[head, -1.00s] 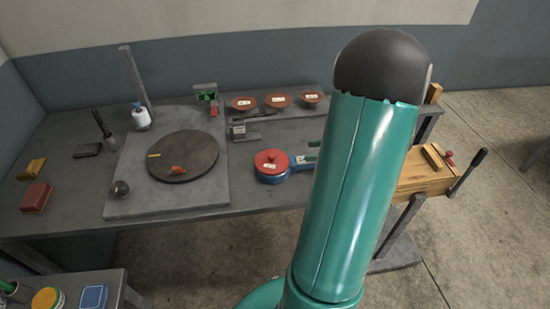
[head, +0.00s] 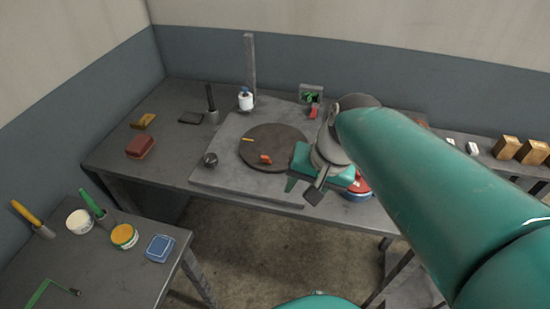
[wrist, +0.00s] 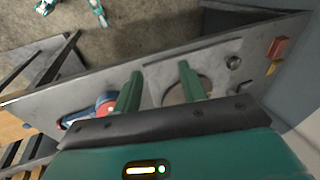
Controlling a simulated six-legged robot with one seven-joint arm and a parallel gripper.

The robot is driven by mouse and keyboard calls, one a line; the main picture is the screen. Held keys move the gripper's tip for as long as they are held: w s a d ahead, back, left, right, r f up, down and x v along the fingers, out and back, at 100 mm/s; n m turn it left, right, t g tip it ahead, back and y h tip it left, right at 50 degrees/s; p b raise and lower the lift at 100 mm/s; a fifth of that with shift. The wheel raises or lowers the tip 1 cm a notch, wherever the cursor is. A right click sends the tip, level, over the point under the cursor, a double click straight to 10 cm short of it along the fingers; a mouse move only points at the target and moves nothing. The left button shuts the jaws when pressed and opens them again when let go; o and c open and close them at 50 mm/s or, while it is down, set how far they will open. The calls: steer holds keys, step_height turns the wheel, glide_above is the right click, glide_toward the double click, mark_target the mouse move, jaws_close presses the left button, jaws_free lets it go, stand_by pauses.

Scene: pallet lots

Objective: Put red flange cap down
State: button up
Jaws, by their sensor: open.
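The red flange cap (head: 361,184) rests on a round blue part (head: 357,197) near the front edge of the table. In the head view both are mostly hidden behind my gripper (head: 304,190).
The dark plate carries a small orange-red piece (head: 265,159) and a yellow piece (head: 247,139). A post (head: 249,60), a white bottle (head: 246,101) and a dark knob (head: 210,159) stand around it. A red block (head: 140,146) lies at the left. A lower side table (head: 95,270) holds tubs.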

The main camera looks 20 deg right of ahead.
steer(key=a+r+n+t, duration=0.1)
steer(key=n, duration=0.1)
steer(key=s+a+r+n+t+h, duration=0.1)
steer(key=n, duration=0.1)
steer(key=a+r+n+h, duration=0.1)
steer(key=a+n, duration=0.1)
steer(key=shift+s+r+t, duration=0.2)
steer(key=shift+s+t, duration=0.15)
steer(key=shift+t, duration=0.05)
